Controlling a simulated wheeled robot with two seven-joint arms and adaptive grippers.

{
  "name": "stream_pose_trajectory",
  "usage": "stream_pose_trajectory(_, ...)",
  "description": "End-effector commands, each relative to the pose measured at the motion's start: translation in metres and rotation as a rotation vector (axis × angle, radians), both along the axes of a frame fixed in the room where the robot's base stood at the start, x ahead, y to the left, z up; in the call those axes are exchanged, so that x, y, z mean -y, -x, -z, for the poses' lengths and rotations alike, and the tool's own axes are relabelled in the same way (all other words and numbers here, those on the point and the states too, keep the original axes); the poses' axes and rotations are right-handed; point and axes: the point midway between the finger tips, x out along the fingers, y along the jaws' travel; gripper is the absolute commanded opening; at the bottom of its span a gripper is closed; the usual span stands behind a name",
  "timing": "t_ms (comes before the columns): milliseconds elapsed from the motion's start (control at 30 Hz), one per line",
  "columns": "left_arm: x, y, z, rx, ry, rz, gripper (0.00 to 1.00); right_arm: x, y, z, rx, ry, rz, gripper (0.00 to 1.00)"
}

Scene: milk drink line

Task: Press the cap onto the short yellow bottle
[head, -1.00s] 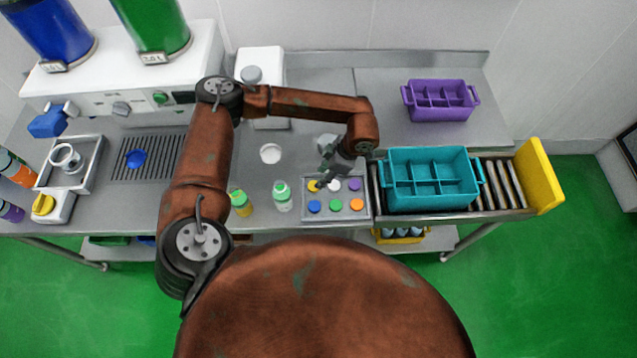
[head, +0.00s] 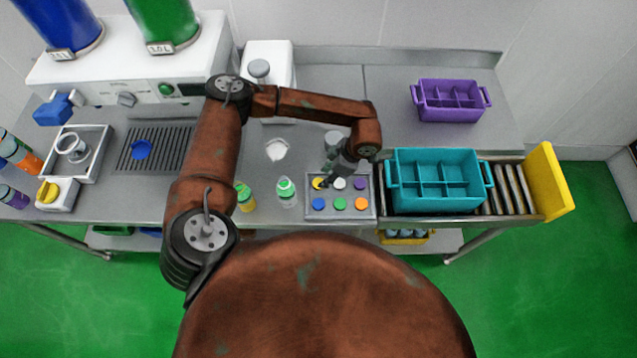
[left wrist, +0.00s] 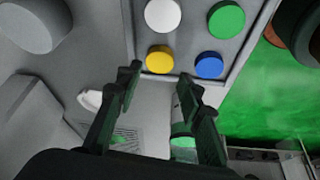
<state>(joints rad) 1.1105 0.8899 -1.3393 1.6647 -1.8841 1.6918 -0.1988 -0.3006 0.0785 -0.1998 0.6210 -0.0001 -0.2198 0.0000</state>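The yellow cap (head: 318,183) sits in the back left place of a grey cap tray (head: 347,217). It also shows in the left wrist view (left wrist: 159,59), just beyond and between the fingertips. My left gripper (head: 325,177) is above that corner of the tray; in the left wrist view (left wrist: 160,80) its fingers are apart with nothing between them. A small bottle with a yellow lower part and a green top (head: 245,198) stands left of the tray. A pale bottle with a green top (head: 287,192) stands between them. My right gripper is not in view.
White, purple, blue, green and orange caps fill the other tray places. A teal divided crate (head: 437,206) stands right of the tray on rollers. A white dish (head: 277,150) lies behind the bottles. A purple crate (head: 450,103) is at the back right.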

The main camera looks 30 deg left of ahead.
Motion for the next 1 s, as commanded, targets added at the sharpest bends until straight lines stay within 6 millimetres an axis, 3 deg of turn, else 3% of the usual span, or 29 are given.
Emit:
stream_pose_trajectory(167,-0.001,0.001,0.004,-0.002,0.000,-0.001,0.35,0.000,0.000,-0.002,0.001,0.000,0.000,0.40)
stream_pose_trajectory(533,-0.016,0.005,0.047,-0.003,0.001,-0.001,0.35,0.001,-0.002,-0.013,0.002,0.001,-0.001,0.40)
stream_pose_trajectory(867,-0.016,0.005,0.049,-0.001,0.000,0.000,0.35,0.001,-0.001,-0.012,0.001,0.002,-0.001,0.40)
stream_pose_trajectory(1000,-0.016,0.005,0.049,-0.001,0.000,0.000,0.26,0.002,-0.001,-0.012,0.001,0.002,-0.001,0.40)
